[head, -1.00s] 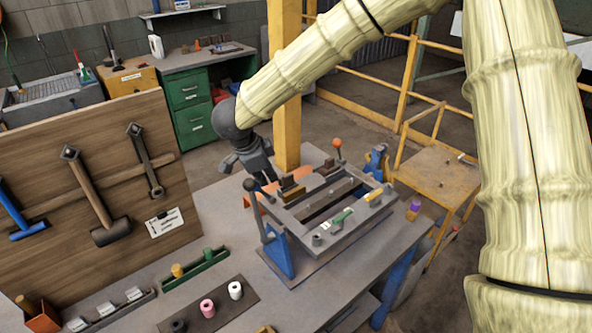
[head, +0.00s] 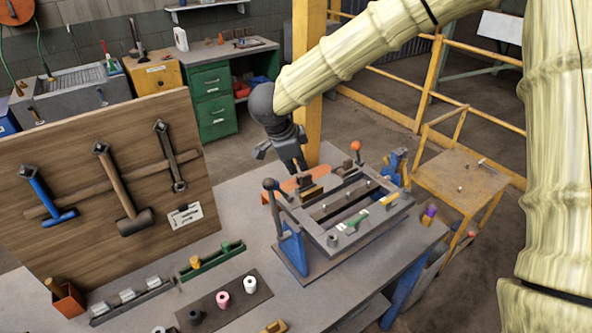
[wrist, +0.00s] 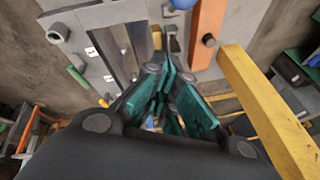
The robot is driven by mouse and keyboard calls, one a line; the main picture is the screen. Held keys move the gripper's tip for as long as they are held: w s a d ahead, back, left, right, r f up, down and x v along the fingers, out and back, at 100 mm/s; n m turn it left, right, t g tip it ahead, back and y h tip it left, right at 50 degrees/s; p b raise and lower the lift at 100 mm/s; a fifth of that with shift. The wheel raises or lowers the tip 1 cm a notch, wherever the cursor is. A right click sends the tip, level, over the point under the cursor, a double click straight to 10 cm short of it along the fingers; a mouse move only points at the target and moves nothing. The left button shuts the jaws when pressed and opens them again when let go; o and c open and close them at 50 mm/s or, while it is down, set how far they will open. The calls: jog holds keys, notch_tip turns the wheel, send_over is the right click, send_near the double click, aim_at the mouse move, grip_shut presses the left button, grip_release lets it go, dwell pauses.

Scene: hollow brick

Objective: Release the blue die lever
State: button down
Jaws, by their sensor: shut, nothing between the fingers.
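The die press (head: 335,215) is a grey frame on blue legs on the bench. A lever with a dark round knob (head: 268,184) rises at its left end, and one with an orange knob (head: 356,146) at its far side. Which is the blue lever is unclear in the head view. A blue rounded piece (wrist: 183,4), possibly a lever knob, is cut off at the wrist view's top edge. My gripper (head: 290,160) is above the press's far left side, apart from the dark knob in the picture. Its teal fingers (wrist: 165,85) are shut and empty.
A yellow post (head: 308,85) stands close behind my gripper and also shows in the wrist view (wrist: 270,115). An orange bar (wrist: 208,30) lies beside the press. A tool board (head: 100,190) stands left. Small trays and spools occupy the front of the bench.

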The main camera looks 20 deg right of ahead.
jog(key=b+v, duration=0.2)
jog(key=v, duration=0.5)
jog(key=shift+r, duration=0.45)
jog(key=shift+d, duration=0.1)
